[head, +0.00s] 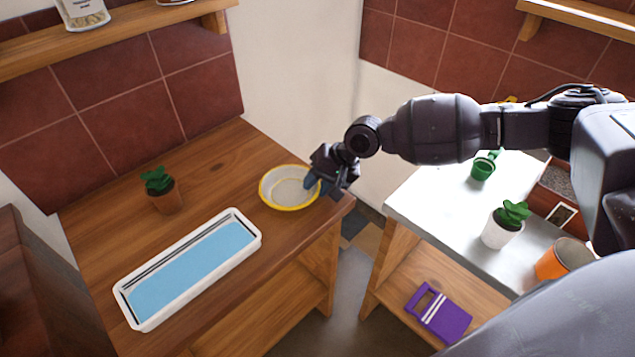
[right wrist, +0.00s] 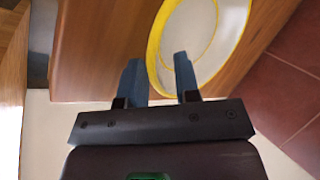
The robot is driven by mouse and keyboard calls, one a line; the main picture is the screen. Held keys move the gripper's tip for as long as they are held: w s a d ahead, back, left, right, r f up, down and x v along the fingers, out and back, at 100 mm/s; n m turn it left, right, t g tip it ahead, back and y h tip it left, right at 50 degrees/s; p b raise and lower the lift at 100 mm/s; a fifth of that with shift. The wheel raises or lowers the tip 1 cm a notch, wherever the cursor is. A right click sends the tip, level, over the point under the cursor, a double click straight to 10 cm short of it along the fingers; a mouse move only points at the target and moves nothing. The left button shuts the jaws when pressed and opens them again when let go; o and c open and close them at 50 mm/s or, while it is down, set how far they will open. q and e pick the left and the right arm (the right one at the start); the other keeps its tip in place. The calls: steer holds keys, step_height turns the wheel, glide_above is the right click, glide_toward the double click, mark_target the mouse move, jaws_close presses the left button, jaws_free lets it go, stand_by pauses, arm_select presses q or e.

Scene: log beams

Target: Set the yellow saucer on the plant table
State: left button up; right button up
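The yellow saucer (head: 272,201), pale inside with a yellow rim, lies on the wooden table (head: 222,170) near its right corner. It also shows in the right wrist view (right wrist: 205,30). My right gripper (head: 313,185) is at the saucer's right rim. Its two blue fingers (right wrist: 157,68) are apart, one outside the rim and one over the inside; no firm hold shows. Plants stand on the wooden table and on the metal-topped table (head: 425,195), so I cannot tell by plants alone which is the plant table. My left gripper is not in view.
A small plant in a brown pot (head: 166,197) and a white tray with a blue inside (head: 130,312) share the wooden table. The other table holds a white-potted plant (head: 496,234), a green pot (head: 483,170) and an orange pot (head: 556,262). A gap separates the tables.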

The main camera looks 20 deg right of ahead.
steer(key=p+v, duration=0.2)
steer(key=v, duration=1)
steer(key=shift+r, duration=0.2)
